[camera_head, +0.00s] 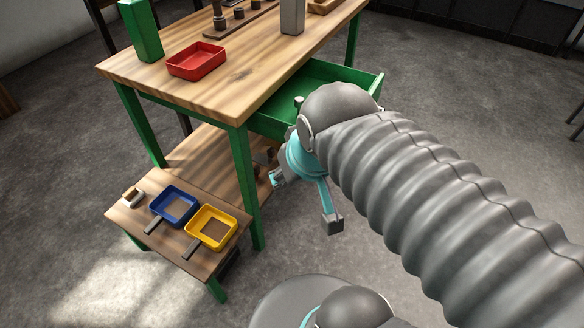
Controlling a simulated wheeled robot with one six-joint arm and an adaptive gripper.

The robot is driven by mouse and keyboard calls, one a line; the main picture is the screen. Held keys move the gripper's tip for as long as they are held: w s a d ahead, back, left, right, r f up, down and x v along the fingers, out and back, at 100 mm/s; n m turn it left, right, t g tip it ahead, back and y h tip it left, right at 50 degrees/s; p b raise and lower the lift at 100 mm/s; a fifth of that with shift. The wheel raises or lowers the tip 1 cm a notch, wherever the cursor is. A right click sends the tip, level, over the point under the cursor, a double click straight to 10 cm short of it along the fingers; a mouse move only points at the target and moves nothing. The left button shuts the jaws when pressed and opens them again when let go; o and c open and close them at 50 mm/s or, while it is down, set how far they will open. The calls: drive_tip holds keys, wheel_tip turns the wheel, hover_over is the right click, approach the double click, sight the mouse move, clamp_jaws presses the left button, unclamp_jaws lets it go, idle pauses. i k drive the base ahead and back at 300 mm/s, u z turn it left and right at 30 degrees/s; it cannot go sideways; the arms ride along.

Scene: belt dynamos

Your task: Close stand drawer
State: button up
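The stand (215,85) is a wooden-topped table with green legs. Its green drawer (340,73) is pulled out from the right side of the stand, under the top. A small pale object (299,100) shows in the drawer. My arm covers the drawer's near right part. My gripper (306,200) is in front of the drawer, lower in the picture, with its teal fingers spread wide and nothing visible between them. I cannot tell whether any part of my arm touches the drawer.
A red tray (197,61), a green block (141,30) and a grey block (292,16) stand on the top. A low side table (190,255) at lower left holds blue (157,207) and yellow (234,221) trays. Floor right of the drawer is clear.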

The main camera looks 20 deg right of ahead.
sight(272, 120)
drive_tip(key=k, duration=0.5)
drive_tip(key=z, duration=0.75)
drive_tip(key=i, duration=0.45)
drive_tip(key=u, duration=1.1)
drive_tip(key=k, duration=0.6)
drive_tip(key=z, duration=0.9)
drive_tip(key=i, duration=0.45)
